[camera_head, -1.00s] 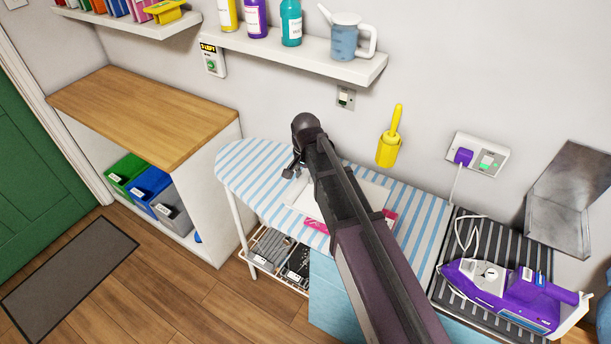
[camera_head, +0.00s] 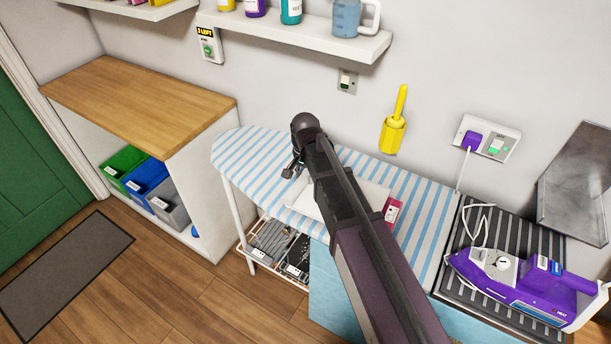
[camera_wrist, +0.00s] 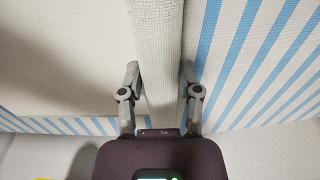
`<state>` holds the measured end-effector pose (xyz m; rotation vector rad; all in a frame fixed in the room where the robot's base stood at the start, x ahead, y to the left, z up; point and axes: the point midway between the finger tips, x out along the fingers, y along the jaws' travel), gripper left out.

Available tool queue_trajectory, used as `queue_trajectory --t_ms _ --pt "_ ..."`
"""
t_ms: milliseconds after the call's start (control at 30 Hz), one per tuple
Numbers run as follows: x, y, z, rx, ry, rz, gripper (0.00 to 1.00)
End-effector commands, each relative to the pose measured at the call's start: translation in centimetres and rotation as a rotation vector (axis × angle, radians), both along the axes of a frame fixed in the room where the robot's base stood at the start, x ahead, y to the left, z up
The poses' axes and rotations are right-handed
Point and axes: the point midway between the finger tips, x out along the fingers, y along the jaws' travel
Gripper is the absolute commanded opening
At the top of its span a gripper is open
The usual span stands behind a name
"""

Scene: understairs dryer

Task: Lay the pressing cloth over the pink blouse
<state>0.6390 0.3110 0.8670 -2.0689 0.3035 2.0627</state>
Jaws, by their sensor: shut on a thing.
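The white pressing cloth (camera_head: 372,192) lies on the blue-and-white striped ironing board (camera_head: 428,212), partly hidden behind my arm. In the wrist view a raised fold of the cloth (camera_wrist: 158,50) stands between my fingertips, and a pale flat area fills the left side. My gripper (camera_wrist: 160,75) is shut on this fold; in the head view my gripper (camera_head: 292,168) is at the board's left part, mostly hidden by my wrist. The pink blouse (camera_head: 393,210) shows only as a small patch at the cloth's right edge; the rest is hidden.
A purple iron (camera_head: 510,275) rests on a dark ribbed mat (camera_head: 543,247) right of the board, its cord running to a wall socket (camera_head: 487,139). A yellow holder (camera_head: 393,133) and a shelf (camera_head: 300,35) are on the wall behind. A wooden-topped unit (camera_head: 140,100) stands left.

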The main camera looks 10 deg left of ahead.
Motion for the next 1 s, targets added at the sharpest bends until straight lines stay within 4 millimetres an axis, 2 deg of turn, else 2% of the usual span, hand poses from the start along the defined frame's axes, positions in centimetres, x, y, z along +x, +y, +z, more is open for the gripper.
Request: queue_trajectory --t_ms 467,500,633,1000 --pt "-0.01 0.01 -0.51 0.000 0.000 0.000 0.00" --pt "-0.01 0.00 -0.51 0.000 0.000 0.000 0.47" --pt "-0.01 0.00 -0.51 0.000 0.000 0.000 0.85" --pt "0.00 -0.01 -0.52 0.000 0.000 0.000 0.85"
